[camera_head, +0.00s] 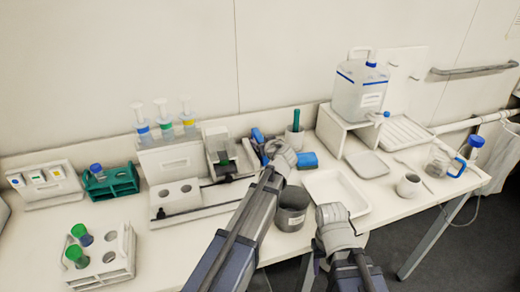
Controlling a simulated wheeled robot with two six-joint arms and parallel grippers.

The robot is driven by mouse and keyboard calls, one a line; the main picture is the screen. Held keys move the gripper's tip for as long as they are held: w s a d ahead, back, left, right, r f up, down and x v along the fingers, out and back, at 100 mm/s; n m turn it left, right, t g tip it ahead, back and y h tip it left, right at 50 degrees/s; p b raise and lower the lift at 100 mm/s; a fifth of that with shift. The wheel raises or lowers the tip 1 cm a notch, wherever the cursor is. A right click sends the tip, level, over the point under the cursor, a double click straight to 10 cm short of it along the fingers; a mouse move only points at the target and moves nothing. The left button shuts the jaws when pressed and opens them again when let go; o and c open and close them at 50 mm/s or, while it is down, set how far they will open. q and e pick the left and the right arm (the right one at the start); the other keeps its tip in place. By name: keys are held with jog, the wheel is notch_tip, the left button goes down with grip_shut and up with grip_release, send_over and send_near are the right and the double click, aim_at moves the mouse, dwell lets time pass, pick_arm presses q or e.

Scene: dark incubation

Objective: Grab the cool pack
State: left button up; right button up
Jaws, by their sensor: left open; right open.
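A small blue block (307,160), which looks like the cool pack, lies on the white bench near the back wall, just right of my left gripper. My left gripper (279,152) is open and reaches over the back of the bench; its wrist hides part of what is around it, and I cannot tell whether it touches the block. My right gripper (333,214) is open over the front of the bench, right of a dark grey pot, with its fingertips mostly hidden.
A grey pot (291,211) and a white tray (336,194) stand close to both arms. A white cup with a green item (295,134) is behind the block. Tube racks (104,262) fill the left; a jug (361,95) stands on a shelf at right.

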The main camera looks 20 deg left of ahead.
aim_at(256, 135)
pick_arm(q)
jog(key=x, duration=0.3)
jog(key=shift+f+b, duration=0.1)
jog(key=shift+b, duration=0.2)
jog(key=shift+d, duration=0.1)
jog(key=shift+s, duration=0.1)
grip_shut()
